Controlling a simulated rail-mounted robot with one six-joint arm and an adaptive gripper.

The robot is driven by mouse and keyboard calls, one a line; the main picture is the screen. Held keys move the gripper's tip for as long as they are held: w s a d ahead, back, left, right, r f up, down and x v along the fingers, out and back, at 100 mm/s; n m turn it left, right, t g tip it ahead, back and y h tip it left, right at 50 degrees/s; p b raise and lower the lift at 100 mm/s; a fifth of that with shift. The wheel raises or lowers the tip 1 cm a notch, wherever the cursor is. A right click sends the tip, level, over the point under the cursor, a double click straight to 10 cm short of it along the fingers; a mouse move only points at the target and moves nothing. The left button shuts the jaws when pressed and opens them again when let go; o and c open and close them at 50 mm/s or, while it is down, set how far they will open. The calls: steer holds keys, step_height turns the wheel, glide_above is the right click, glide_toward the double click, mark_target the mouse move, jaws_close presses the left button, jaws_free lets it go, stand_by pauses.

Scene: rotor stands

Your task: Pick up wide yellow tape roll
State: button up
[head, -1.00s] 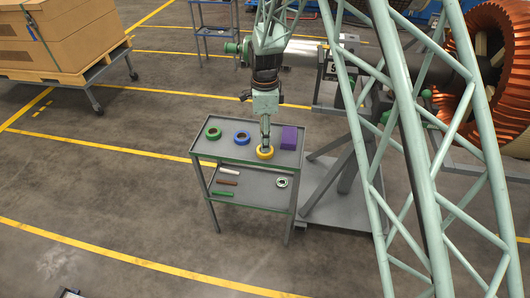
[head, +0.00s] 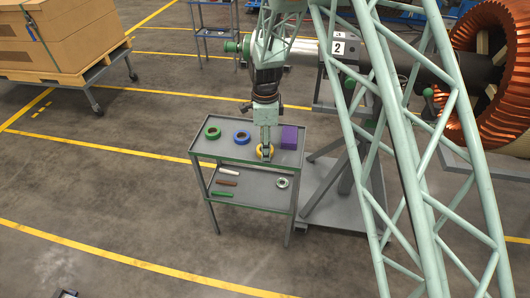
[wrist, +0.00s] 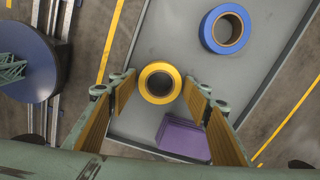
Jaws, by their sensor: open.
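The yellow tape roll (head: 258,151) lies flat on the top shelf of the grey cart, near its front edge. In the wrist view the yellow tape roll (wrist: 160,68) shows its dark round hole and lies between and beyond the finger ends. My gripper (head: 265,156) points down at the roll and partly covers it in the head view. In the wrist view my gripper (wrist: 160,88) is open, one finger to each side of the roll, with nothing held. I cannot tell whether a finger touches the roll.
The cart (head: 222,152) also bears a green roll (head: 212,132), a blue roll (head: 241,137) and a purple block (head: 289,137) close by. Its lower shelf holds a pale roll (head: 281,182) and several small bars. A rotor on a stand (head: 346,185) stands at the right.

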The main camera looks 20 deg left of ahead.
stand_by(0.5)
steer(key=c, duration=0.6)
steer(key=shift+r, duration=0.1)
steer(key=shift+r+p, duration=0.6)
steer(key=shift+r, duration=1)
steer(key=shift+s+r, duration=0.15)
steer(key=s+d, duration=0.2)
steer(key=s, duration=0.2)
steer(key=s+d+r+p, duration=0.1)
steer(key=s+d, duration=0.2)
steer(key=s, duration=0.2)
steer(key=s+d+p, duration=0.1)
steer(key=s+d, duration=0.2)
steer(key=s, duration=0.1)
steer(key=shift+s+d+r, duration=0.15)
steer(key=shift+s+r, duration=0.05)
steer(key=shift+d, duration=0.15)
